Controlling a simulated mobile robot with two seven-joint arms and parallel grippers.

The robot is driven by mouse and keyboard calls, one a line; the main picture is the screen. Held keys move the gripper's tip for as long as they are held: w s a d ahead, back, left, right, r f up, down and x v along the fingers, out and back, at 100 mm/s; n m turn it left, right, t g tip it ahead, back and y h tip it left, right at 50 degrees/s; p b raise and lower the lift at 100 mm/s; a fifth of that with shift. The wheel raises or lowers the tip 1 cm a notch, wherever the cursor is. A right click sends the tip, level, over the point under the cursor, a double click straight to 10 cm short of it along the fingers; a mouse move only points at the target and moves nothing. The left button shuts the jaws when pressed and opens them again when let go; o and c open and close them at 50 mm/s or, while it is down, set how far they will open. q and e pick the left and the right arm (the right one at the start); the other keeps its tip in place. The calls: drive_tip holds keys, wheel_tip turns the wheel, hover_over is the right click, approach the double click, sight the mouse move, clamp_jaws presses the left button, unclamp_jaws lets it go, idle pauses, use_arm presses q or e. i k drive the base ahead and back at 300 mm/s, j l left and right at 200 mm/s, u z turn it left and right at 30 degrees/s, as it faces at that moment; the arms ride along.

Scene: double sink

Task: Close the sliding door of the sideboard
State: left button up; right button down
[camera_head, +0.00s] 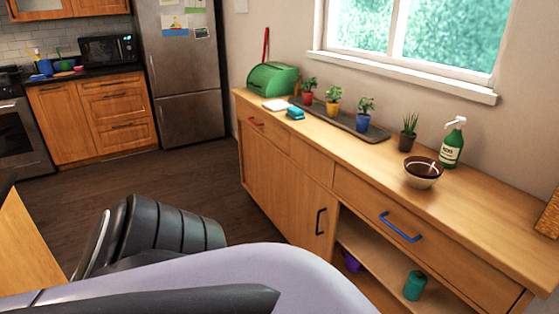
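The wooden sideboard (440,208) runs along the wall under the window, from the middle of the view to the lower right. Its sliding door (307,212), with a black vertical handle (320,221), stands left of an open compartment. Inside, a shelf (375,252), part of a purple object (352,262) and a teal bottle (415,285) show. The compartment's lower part is cut off or hidden by my arm. Parts of my own arm fill the lower left and bottom centre, but no fingertips of either gripper show.
Drawers with red (256,122) and blue (400,228) handles sit above. On top are a green bin (272,79), several potted plants on a dark tray (372,133), a bowl (423,181) and a green pump bottle (452,150). Dark floor lies clear before the sideboard.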

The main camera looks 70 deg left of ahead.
sight(306, 213)
drive_tip(key=u, duration=2.1)
drive_tip(key=i+j+z, duration=0.1)
drive_tip(key=z, duration=0.3)
drive_tip(key=i+j+z, duration=0.1)
drive_tip(key=z, duration=0.3)
drive_tip(key=i+j+z, duration=0.2)
drive_tip(key=j, duration=0.15)
drive_tip(key=i+j+z, duration=0.2)
drive_tip(key=j, duration=0.2)
drive_tip(key=i+j+z, duration=0.1)
drive_tip(key=j, duration=0.35)
drive_tip(key=i+j, duration=0.2)
drive_tip(key=j, duration=0.2)
drive_tip(key=i+j+z, duration=0.15)
drive_tip(key=j, duration=0.3)
drive_tip(key=i+j+z, duration=0.1)
drive_tip(key=j, duration=0.35)
drive_tip(key=i+j+z, duration=0.1)
drive_tip(key=j, duration=0.35)
